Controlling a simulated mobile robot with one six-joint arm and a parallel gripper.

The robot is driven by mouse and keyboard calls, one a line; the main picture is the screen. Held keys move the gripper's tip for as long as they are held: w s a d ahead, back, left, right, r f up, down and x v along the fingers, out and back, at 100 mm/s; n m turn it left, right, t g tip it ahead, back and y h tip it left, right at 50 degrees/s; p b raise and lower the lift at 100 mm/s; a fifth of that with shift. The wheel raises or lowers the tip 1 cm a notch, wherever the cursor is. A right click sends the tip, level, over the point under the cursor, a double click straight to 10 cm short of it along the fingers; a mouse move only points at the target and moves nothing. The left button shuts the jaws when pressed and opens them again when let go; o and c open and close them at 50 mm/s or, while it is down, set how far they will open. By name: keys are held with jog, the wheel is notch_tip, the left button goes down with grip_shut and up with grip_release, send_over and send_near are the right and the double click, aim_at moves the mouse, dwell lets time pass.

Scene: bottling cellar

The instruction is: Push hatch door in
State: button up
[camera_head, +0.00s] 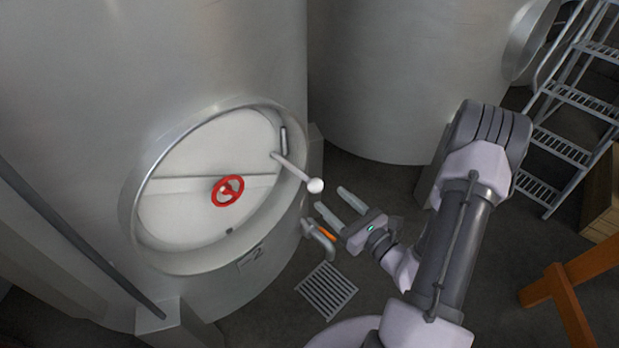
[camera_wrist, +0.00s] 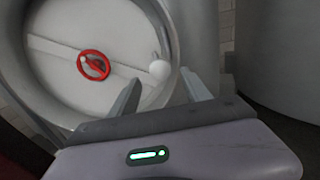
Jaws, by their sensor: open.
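The hatch door (camera_head: 190,205) is a pale oval plate in a metal rim on the large steel tank, and it sits in its frame. It carries a red handwheel (camera_head: 228,191) at its middle and a lever with a white ball knob (camera_head: 316,186) that sticks out on the right. My gripper (camera_head: 334,199) is open and empty, to the right of the hatch and just below the knob, apart from it in the picture. In the wrist view the hatch door (camera_wrist: 75,40), the red handwheel (camera_wrist: 93,65) and the knob (camera_wrist: 159,70) show beyond my open fingers (camera_wrist: 162,92).
A tap with an orange part (camera_head: 322,238) juts from the tank below my gripper. A floor grate (camera_head: 326,290) lies beneath. A second tank (camera_head: 390,80) stands behind, with a metal ladder (camera_head: 575,110) and an orange wooden frame (camera_head: 560,285) at the right.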

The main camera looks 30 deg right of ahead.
aim_at(308, 178)
jog(key=w, duration=0.3)
jog(key=w+a, duration=0.1)
jog(key=w, duration=0.3)
jog(key=w+a, duration=0.1)
jog(key=w, duration=0.2)
jog(key=shift+w+b, duration=0.15)
jog(key=shift+b, duration=0.15)
jog(key=shift+c, duration=0.3)
grip_shut()
